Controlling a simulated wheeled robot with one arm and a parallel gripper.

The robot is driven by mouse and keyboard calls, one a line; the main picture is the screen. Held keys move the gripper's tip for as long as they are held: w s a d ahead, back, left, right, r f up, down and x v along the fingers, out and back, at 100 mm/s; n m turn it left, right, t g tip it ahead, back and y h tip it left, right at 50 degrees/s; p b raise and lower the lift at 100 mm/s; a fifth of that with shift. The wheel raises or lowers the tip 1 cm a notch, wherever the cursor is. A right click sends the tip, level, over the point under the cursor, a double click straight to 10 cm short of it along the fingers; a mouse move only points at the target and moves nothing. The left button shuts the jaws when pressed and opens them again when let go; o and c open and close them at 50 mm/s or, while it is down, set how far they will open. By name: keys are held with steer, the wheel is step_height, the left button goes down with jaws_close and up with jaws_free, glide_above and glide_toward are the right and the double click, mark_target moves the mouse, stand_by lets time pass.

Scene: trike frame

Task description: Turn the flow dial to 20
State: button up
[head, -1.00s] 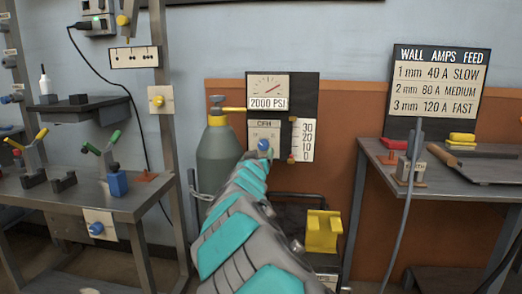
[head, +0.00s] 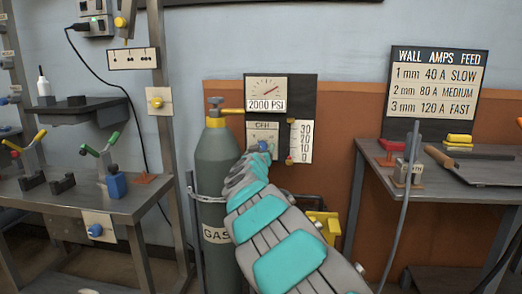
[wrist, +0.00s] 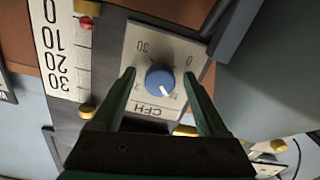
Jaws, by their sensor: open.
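The blue flow dial (wrist: 160,80) sits on the CFH plate (wrist: 140,35), which appears upside down in the wrist view. Its white mark points to the lower right there, near a partly hidden number. My gripper (wrist: 160,74) is open, with one finger on each side of the dial; contact is not visible. In the head view the dial (head: 263,146) shows just beyond the end of my arm. The flow scale (head: 302,142) runs from 0 to 30, and its red ball (wrist: 86,22) sits near 0.
A yellow bracket (head: 326,226) is partly behind my arm. Work tables stand at the left (head: 135,205) and right (head: 465,185).

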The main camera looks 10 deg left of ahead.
steer(key=shift+c, duration=0.3)
jaws_close()
steer(key=shift+m, duration=0.3)
steer(key=m+b, duration=0.1)
steer(key=m, duration=0.7)
steer(key=m+b, duration=0.2)
steer(key=m, duration=0.6)
steer(key=shift+a+m+b, duration=0.2)
steer(key=shift+m+b, duration=0.1)
steer(key=shift+m, duration=0.1)
steer(key=shift+r+m, duration=0.1)
steer(key=shift+m, duration=0.2)
